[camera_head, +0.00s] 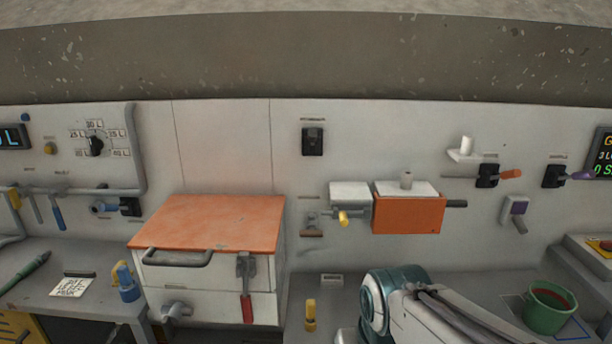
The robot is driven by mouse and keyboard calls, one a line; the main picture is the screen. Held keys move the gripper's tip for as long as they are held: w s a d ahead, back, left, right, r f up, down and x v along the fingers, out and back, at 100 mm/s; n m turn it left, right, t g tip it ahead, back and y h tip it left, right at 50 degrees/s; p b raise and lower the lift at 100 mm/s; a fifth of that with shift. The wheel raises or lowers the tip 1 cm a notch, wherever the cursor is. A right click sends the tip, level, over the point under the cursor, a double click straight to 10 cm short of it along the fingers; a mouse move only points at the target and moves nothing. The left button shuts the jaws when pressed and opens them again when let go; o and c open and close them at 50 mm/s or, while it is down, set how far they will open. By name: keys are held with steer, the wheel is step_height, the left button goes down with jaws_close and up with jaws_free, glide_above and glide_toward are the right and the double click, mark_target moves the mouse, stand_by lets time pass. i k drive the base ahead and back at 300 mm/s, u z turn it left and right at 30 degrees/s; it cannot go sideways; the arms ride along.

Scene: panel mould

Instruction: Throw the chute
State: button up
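No label that I can read says chute. Two lever switches on black plates are on the right of the wall panel: one with an orange handle (511,173) and one with a purple handle (583,175). Both handles point right. The small labels above them are too blurred to read. My arm shows at the bottom right of centre; my gripper is not in view.
An orange-topped cabinet (212,222) juts out at the left centre. A green bucket (549,308) stands on the bench at the right. A yellow-handled valve (343,217) sticks out near the box. A dial (96,146) and hanging tools are at the far left.

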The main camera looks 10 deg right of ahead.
mark_target(425, 215)
steer(key=u, duration=0.1)
steer(key=k, duration=0.25)
steer(key=z, duration=0.95)
steer(key=i, duration=0.9)
steer(key=z, duration=0.6)
